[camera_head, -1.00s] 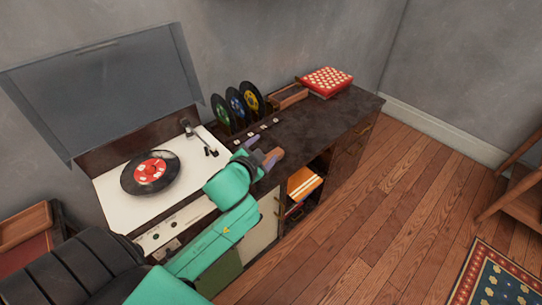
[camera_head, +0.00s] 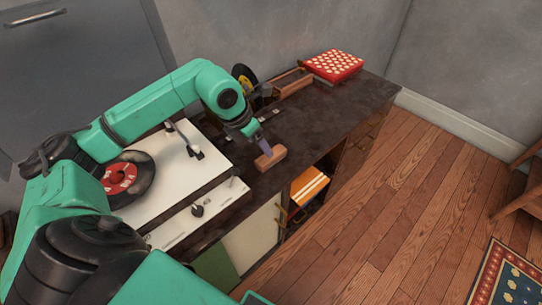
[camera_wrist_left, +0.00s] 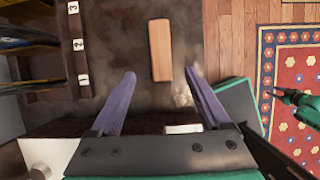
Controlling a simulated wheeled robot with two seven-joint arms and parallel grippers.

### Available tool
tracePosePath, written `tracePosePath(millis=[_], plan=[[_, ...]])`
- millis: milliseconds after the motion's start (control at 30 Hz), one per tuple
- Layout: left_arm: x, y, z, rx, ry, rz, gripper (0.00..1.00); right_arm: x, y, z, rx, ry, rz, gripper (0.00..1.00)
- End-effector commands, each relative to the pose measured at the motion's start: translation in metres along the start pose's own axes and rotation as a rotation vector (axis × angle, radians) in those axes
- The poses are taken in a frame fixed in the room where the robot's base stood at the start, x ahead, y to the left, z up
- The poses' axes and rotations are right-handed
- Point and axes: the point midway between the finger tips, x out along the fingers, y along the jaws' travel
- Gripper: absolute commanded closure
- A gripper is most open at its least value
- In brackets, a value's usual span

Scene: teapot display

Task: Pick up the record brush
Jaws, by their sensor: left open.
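The record brush, a small wooden block (camera_head: 271,158), lies on the dark cabinet top to the right of the turntable. It also shows in the left wrist view (camera_wrist_left: 160,50), ahead of and between the fingers. My left gripper (camera_head: 264,146) is over the cabinet, just behind the brush in the head view. In the left wrist view its two purple fingers (camera_wrist_left: 160,76) are spread wide and hold nothing. The gap between fingers and brush height is hard to tell.
The turntable (camera_head: 213,165) with a record stands left of the brush. Numbered record slots (camera_wrist_left: 80,45) lie close to the left finger. A wooden tray (camera_head: 293,82) and a red patterned box (camera_head: 333,66) sit farther back. The cabinet top right of the brush is clear.

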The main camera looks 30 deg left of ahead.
Motion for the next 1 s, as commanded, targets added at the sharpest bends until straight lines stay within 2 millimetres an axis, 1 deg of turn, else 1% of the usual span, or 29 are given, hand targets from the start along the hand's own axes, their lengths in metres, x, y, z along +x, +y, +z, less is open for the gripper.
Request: tracePosePath(millis=[33, 100, 267, 367, 433, 500, 600, 1000], plan=[[0.011, -0.002, 0.001, -0.002, 0.001, -0.006, 0.20, -0.004, 0.002, 0.002, 0.000, -0.003, 0.002, 0.50], [0.025, -0.001, 0.001, -0.002, 0.000, -0.005, 0.20, -0.006, 0.004, 0.002, 0.001, -0.004, 0.005, 0.50], [0.045, -0.002, 0.003, -0.001, -0.001, -0.005, 0.20, -0.010, 0.005, 0.000, 0.001, -0.003, 0.006, 0.50], [0.063, -0.005, 0.008, -0.003, -0.001, -0.008, 0.20, -0.017, 0.005, -0.001, 0.001, -0.001, 0.006, 0.50], [0.079, -0.005, 0.008, -0.002, 0.000, -0.007, 0.20, -0.017, 0.005, -0.001, 0.001, -0.001, 0.006, 0.50], [0.088, -0.004, 0.008, -0.002, -0.002, -0.006, 0.20, -0.018, 0.005, -0.002, 0.001, -0.001, 0.006, 0.50], [0.091, -0.004, 0.007, 0.000, -0.003, -0.003, 0.20, -0.017, 0.004, -0.002, 0.002, 0.000, 0.005, 0.50], [0.093, -0.004, 0.006, 0.000, -0.003, -0.004, 0.20, -0.013, -0.002, -0.004, 0.004, 0.005, -0.002, 0.50]])
